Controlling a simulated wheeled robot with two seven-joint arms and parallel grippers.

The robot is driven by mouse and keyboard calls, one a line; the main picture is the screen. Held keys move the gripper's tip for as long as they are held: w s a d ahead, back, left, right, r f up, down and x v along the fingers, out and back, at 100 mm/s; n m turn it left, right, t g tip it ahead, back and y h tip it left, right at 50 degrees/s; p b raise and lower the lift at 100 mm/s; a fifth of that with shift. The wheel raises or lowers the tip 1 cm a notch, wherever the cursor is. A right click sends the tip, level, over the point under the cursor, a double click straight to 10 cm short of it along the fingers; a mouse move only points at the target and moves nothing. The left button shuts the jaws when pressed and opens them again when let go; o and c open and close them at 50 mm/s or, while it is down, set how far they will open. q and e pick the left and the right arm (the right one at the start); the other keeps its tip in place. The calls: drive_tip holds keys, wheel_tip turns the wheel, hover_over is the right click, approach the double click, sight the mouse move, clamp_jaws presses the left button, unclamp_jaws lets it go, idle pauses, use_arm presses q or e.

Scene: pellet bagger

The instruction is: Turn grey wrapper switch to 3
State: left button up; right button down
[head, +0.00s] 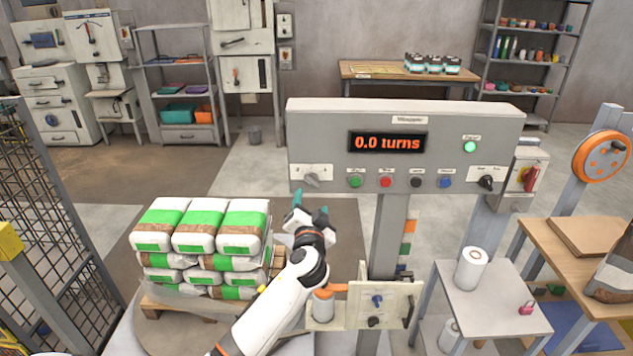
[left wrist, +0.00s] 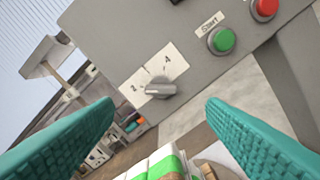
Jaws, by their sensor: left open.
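The wrapper panel (head: 405,120) is a grey box on a post, with a display reading "0.0 turns". The grey switch (head: 311,178) is a small knob on a white plate at the panel's lower left. In the left wrist view the knob (left wrist: 160,89) lies ahead between the teal fingers, apart from both. A "4" and what looks like a "2" show on its plate; I cannot tell exactly which mark it points at. My left gripper (head: 309,207) is open and empty, just below the knob in the head view. My right gripper is not in view.
A green start button (head: 355,181) sits right of the knob, then red, black and blue buttons and a black selector (head: 487,182). Stacked bags (head: 202,238) stand left of my arm. A wire fence (head: 45,220) is at far left.

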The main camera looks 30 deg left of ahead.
sight(313, 183)
use_arm(q)
drive_tip(key=p+x, duration=0.1)
drive_tip(key=x, duration=0.8)
drive_tip(key=shift+w+a, duration=0.15)
drive_tip(key=shift+w, duration=0.25)
drive_tip(key=c, duration=1)
drive_tip(key=shift+f, duration=0.1)
